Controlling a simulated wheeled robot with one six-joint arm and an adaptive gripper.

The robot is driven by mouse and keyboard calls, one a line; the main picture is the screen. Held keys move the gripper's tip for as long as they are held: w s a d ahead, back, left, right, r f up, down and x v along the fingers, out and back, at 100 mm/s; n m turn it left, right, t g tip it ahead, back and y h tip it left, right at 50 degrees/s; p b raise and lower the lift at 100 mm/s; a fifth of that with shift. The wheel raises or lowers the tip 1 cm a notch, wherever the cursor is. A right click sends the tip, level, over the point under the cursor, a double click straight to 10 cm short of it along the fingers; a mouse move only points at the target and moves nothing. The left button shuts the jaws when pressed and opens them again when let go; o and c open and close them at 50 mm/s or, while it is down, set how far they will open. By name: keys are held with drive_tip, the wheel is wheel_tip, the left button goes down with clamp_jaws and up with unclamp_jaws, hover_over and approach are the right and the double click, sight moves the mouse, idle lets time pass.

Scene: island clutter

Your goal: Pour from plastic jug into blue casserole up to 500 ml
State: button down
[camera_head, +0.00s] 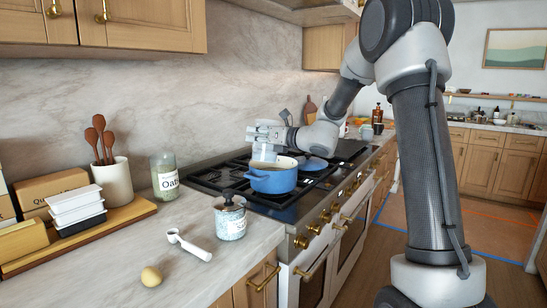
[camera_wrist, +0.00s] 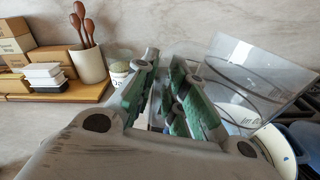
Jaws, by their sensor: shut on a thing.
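The clear plastic jug (camera_wrist: 262,72) is held by its handle in my gripper (camera_wrist: 166,92). The fingers, with green pads, are closed around the handle. In the head view my gripper (camera_head: 266,132) and the pale jug (camera_head: 264,153) are over the back left of the blue casserole (camera_head: 273,181). The jug looks tilted to the right in the wrist view. I cannot make out a stream or the liquid level. The open casserole stands on the stove, with a cream inside; part of it shows below the jug in the wrist view (camera_wrist: 278,148).
A blue lid (camera_head: 313,163) lies on the stove (camera_head: 300,205) right of the casserole. On the counter left are a speckled jar (camera_head: 230,222), a white scoop (camera_head: 190,245), an oats jar (camera_head: 164,177), an egg-like object (camera_head: 151,276) and a utensil crock (camera_head: 112,181). A marble wall stands behind.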

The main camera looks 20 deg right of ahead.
drive_tip(key=shift+w+f+n, duration=0.1)
drive_tip(key=shift+f+n, duration=0.65)
drive_tip(key=shift+n, duration=0.15)
drive_tip(key=shift+w+d+f+n, duration=0.15)
drive_tip(key=shift+f+n, duration=0.25)
drive_tip(key=shift+w+d+f+n, duration=0.1)
drive_tip(key=shift+f+n, duration=0.3)
